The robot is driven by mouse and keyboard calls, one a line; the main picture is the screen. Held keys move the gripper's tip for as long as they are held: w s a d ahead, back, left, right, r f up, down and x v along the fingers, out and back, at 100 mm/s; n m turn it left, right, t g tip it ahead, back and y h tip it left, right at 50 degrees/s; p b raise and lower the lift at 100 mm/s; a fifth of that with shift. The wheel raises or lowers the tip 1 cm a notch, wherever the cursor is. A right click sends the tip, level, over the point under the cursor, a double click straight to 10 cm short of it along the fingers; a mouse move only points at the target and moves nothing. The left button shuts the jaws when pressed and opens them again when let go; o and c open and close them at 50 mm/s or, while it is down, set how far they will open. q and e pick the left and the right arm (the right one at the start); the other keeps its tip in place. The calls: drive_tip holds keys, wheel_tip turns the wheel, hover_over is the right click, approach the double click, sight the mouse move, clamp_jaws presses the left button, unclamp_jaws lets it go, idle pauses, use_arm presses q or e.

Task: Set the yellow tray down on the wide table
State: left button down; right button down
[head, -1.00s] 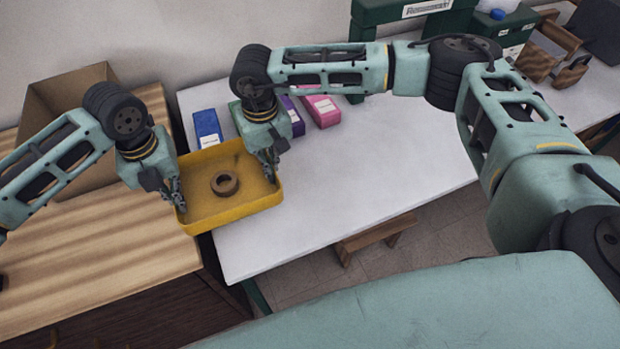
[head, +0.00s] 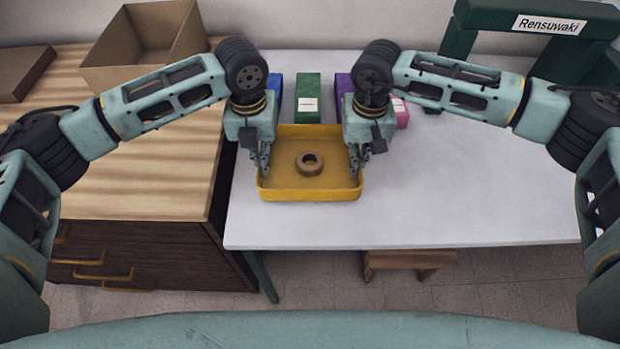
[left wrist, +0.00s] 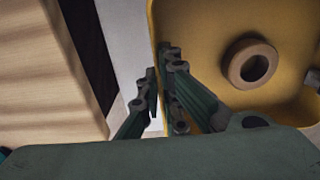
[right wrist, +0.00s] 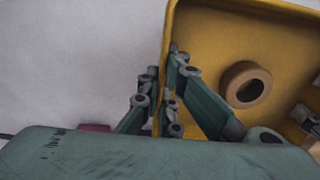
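The yellow tray (head: 310,194) is over the left part of the white wide table (head: 470,190), level, with a brown ring (head: 310,163) lying inside it. I cannot tell whether its underside touches the table. My left gripper (head: 264,166) is shut on the tray's left wall; in the left wrist view its fingers (left wrist: 163,75) straddle that wall. My right gripper (head: 356,166) is shut on the right wall, and its fingers (right wrist: 165,75) straddle it in the right wrist view. The ring also shows in the left wrist view (left wrist: 238,66) and right wrist view (right wrist: 231,88).
Blue (head: 274,86), green (head: 308,98), purple (head: 343,84) and pink (head: 402,114) boxes stand just behind the tray. A wooden cabinet (head: 120,140) with an open box (head: 145,50) is at left. The table is clear to the tray's right, before a green labelled frame (head: 475,25).

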use_arm(q)
drive_tip(key=shift+f, duration=0.1)
use_arm(e)
drive_tip(key=shift+d+f, duration=0.1)
drive_tip(key=shift+d, duration=0.1)
